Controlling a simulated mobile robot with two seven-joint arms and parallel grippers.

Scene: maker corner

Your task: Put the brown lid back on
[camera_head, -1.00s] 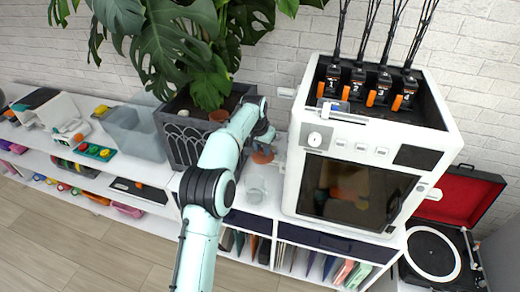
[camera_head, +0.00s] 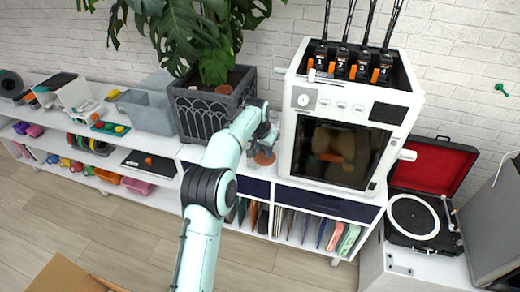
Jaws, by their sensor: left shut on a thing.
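The brown lid (camera_head: 265,158) is a small reddish-brown round piece above the white shelf top, between the dark planter and the white 3D printer. My left gripper (camera_head: 264,143) is shut on it and holds it from above. The arm comes up from the bottom and partly covers the shelf there. I cannot clearly make out the clear container in this view; it may be hidden by the lid and the arm. My right gripper is out of view.
The white 3D printer (camera_head: 335,151) stands close to the right of the gripper. The dark planter (camera_head: 195,112) with a large plant is close on the left. A grey bin (camera_head: 148,112) stands farther left. An open record player (camera_head: 413,219) is at right, a cardboard box (camera_head: 65,277) at bottom left.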

